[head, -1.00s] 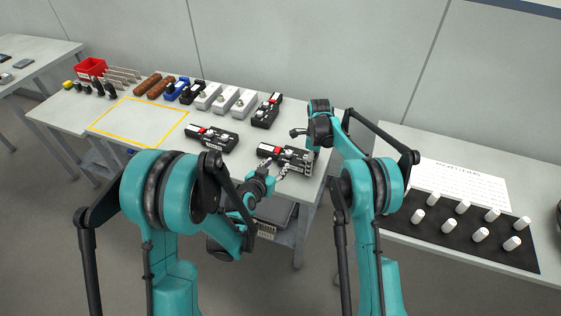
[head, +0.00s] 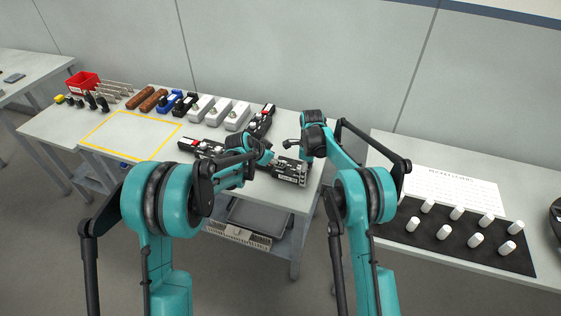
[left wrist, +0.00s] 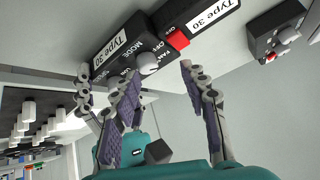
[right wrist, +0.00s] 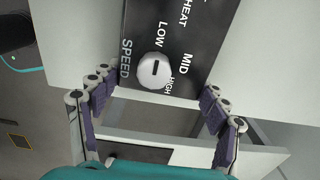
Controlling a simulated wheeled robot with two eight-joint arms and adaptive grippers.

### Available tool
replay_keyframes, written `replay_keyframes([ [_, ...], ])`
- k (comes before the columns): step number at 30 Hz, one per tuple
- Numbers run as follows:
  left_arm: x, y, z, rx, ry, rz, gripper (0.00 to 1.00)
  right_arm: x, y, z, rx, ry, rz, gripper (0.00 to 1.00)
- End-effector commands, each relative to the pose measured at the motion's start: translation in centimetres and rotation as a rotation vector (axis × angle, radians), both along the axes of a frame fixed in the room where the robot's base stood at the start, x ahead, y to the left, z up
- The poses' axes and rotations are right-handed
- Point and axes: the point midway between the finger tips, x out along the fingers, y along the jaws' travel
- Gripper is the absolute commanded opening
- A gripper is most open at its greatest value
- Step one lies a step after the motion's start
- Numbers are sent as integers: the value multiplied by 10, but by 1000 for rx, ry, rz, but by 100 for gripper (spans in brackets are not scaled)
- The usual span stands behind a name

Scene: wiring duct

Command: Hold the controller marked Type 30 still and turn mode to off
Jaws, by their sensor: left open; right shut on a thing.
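I cannot make out the knob's pointer. In the head view the controller (head: 292,176) lies near the table's right front corner, partly hidden by my left arm. My left gripper (left wrist: 136,72) is open, its fingertips around the mode knob's area with gaps on both sides. My right gripper (right wrist: 157,85) is shut on the controller's end, fingers along both sides, with the speed knob (right wrist: 154,70) between them.
A second black controller (head: 192,146) lies to the left and another (head: 262,121) behind. White boxes (head: 237,118), brown parts and a red bin (head: 82,80) line the table's back. A yellow outline (head: 130,136) encloses free table. The right table carries white pegs (head: 443,232) on a black mat.

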Motion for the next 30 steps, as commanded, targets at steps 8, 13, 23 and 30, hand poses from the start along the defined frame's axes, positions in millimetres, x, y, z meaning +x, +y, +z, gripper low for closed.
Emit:
replay_keyframes([
  [8, 10, 13, 52, 144, 197, -284, 44, 0, 0, 0, 0, 0, 0, 38],
  [13, 1, 20, 79, 178, 264, -389, 44, 0, 0, 0, 0, 0, 0, 38],
  [23, 0, 12, 64, 188, 289, -430, 44, 0, 0, 0, 0, 0, 0, 38],
  [30, 6, -6, 17, 187, 287, -428, 44, 0, 0, 0, 0, 0, 0, 38],
])
